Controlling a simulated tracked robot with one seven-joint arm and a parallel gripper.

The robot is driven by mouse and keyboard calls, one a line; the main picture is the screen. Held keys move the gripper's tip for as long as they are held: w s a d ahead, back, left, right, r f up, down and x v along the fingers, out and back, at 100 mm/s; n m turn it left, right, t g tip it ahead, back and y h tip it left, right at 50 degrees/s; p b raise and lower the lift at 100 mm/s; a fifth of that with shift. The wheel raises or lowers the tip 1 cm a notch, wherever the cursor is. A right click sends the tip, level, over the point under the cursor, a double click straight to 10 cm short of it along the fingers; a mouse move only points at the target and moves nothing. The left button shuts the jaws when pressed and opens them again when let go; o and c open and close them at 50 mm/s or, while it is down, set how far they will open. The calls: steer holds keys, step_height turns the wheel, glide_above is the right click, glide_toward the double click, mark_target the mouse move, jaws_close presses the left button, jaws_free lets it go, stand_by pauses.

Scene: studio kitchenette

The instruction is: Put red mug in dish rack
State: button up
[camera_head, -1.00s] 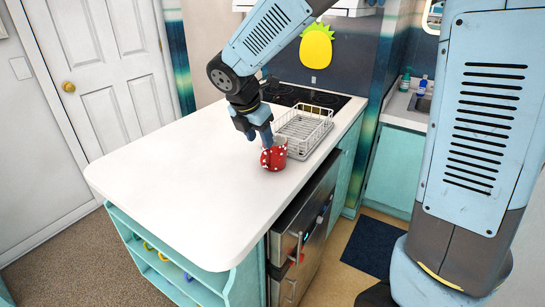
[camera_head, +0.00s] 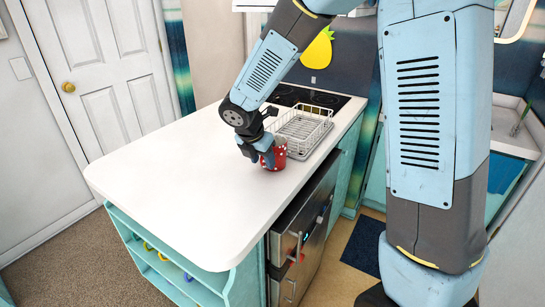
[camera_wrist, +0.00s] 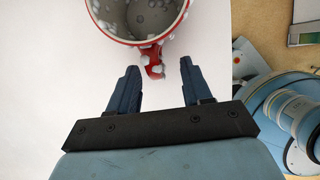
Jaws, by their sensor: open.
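The red mug (camera_head: 280,155) with white dots stands upright on the white counter, just in front of the dish rack. In the wrist view the red mug (camera_wrist: 140,42) shows its grey inside and its handle pointing toward my gripper. My gripper (camera_head: 262,157) is low over the counter at the mug's left side. In the wrist view my gripper (camera_wrist: 158,72) is open, and the mug's handle lies at the gap between the fingertips, not clamped. The white wire dish rack (camera_head: 303,128) stands behind the mug and looks empty.
The white counter (camera_head: 180,175) is clear to the left and front. A black cooktop (camera_head: 310,97) lies behind the rack. The counter's right edge runs close to the mug and rack, above a steel appliance (camera_head: 305,235).

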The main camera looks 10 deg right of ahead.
steer(key=x, duration=0.4)
steer(key=shift+w+a+f, duration=0.15)
steer(key=shift+w+f, duration=0.05)
steer(key=shift+f, duration=0.05)
jaws_close()
stand_by(0.4)
